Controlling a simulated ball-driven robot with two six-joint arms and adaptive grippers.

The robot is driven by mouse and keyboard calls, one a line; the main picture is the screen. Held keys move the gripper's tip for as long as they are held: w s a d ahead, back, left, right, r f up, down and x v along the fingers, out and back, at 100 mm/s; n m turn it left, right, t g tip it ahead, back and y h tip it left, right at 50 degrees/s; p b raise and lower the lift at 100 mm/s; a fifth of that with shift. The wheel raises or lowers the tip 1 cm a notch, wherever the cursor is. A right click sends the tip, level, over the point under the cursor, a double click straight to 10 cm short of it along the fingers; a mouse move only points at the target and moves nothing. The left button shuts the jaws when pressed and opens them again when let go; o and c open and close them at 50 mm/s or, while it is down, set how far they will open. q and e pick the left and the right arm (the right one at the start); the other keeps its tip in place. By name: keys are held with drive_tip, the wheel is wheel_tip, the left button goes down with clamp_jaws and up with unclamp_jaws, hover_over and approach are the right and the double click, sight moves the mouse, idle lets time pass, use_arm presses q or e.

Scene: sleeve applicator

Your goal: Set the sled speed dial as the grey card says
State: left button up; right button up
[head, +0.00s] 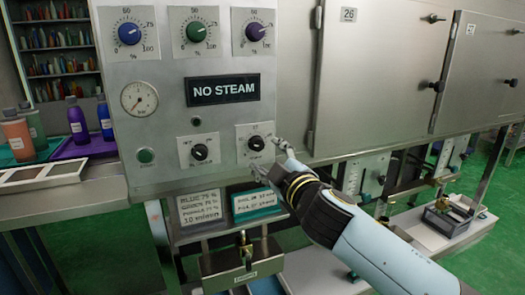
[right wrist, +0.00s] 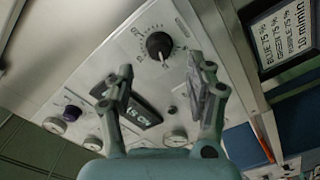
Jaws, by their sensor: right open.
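The grey card (head: 199,208) hangs below the panel and reads blue 75 %, green 75 %, purple 75 %, 10 m/min; it also shows in the right wrist view (right wrist: 285,35). Two black dials sit low on the panel, a left one (head: 199,152) and a right one (head: 256,143); their labels are too small to read. My right gripper (head: 271,157) is open and empty in front of the right dial. In the right wrist view a black dial (right wrist: 159,45) with a white mark lies beyond the gap between the fingers, apart from them. My left gripper is not in view.
Blue (head: 130,33), green (head: 196,31) and purple (head: 256,31) dials line the panel's top. Below them are a gauge (head: 139,97) and a NO STEAM sign (head: 224,89). A teal card (head: 256,202) hangs beside the grey one. Bottles (head: 77,120) stand at left.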

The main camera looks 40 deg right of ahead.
drive_tip(key=v, duration=0.6)
drive_tip(key=shift+a, duration=0.1)
drive_tip(key=s+f+m+g, duration=0.1)
drive_tip(key=s+f+g, duration=0.3)
drive_tip(key=f, duration=0.8)
drive_tip(key=s+f+m+g+y, duration=0.15)
drive_tip(key=s+f, duration=0.35)
drive_tip(key=f, duration=0.8)
drive_tip(key=s+f+m+g, duration=0.1)
drive_tip(key=s+f+g, duration=0.35)
drive_tip(key=f, duration=0.75)
drive_tip(key=s+f+m+g, duration=0.1)
drive_tip(key=s+f, duration=0.4)
drive_tip(key=s, duration=0.5)
drive_tip(key=s+a+f+m+g+y, duration=0.1)
drive_tip(key=s+f+m+g, duration=0.1)
drive_tip(key=s+f, duration=0.4)
drive_tip(key=s+a+f+m+g, duration=0.1)
drive_tip(key=s+f+g, duration=0.2)
drive_tip(key=s, duration=1.2)
wheel_tip(320, 180, down, 3)
drive_tip(key=shift+r+g+y, duration=0.15)
drive_tip(key=shift+g+y, duration=0.2)
drive_tip(key=shift+g, duration=0.05)
drive_tip(key=shift+a+m, duration=0.1)
drive_tip(key=shift+m, duration=0.15)
